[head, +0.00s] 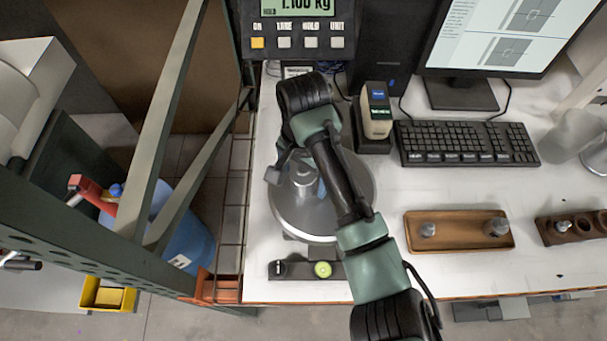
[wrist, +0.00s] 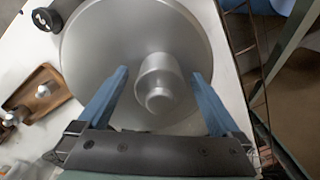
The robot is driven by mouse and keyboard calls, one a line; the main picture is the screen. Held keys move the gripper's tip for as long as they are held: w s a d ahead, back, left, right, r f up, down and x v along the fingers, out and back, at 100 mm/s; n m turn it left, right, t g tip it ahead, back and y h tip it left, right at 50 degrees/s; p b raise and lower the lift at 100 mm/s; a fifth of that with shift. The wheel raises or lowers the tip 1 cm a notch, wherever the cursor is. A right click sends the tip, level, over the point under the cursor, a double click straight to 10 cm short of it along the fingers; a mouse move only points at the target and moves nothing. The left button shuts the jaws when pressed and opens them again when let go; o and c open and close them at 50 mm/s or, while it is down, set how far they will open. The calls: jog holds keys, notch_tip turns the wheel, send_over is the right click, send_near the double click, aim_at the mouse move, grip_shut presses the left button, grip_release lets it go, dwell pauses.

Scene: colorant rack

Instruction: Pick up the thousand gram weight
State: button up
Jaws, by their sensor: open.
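A silver metal weight (wrist: 158,80) with a knob stands on the round steel pan (wrist: 90,60) of a scale. No marking on it is readable. In the head view the weight (head: 303,175) shows on the pan (head: 310,222), partly covered by my arm. My gripper (wrist: 160,75) is open, with one blue finger on each side of the weight and a visible gap to each. In the head view my gripper is mostly hidden behind my arm. The scale's display (head: 299,7) reads about 1.100 kg.
A wooden tray (head: 460,241) holds two smaller weights, right of the scale. A dark wooden holder (head: 545,232) stands at the right edge. A keyboard (head: 466,143) and monitor (head: 461,94) are behind. A green metal rack (head: 165,110) stands close on the left.

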grip_shut()
dwell(0.3)
jog(key=shift+w+r, duration=0.1)
jog(key=shift+r, duration=0.15)
